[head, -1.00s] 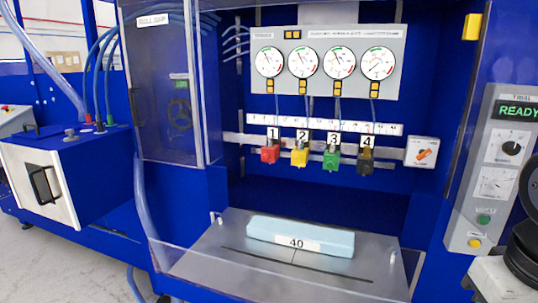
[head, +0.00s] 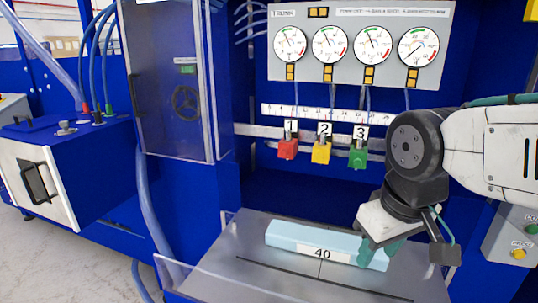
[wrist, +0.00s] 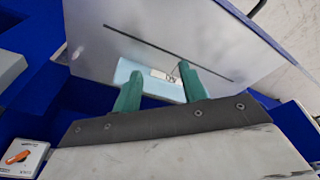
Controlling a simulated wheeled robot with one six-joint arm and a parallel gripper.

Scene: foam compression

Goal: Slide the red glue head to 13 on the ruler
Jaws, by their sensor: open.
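The red glue head (head: 288,148), labelled 1, hangs on the rail at the left end of the row in the head view. The white ruler (head: 313,116) runs just above the heads; its numbers are too small to read. My gripper (head: 372,254) is low at the right, in front of the right end of the pale blue foam block, well apart from the red head. In the wrist view its two green fingers (wrist: 158,82) are spread with nothing between them. The red head does not show in the wrist view.
The yellow head (head: 321,151) and green head (head: 358,155) hang to the right of the red one; my arm hides the fourth. The foam block (head: 290,236), labelled 40, lies on the grey plate (head: 240,262). Gauges (head: 330,44) sit above the ruler. A clear door (head: 175,90) stands at left.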

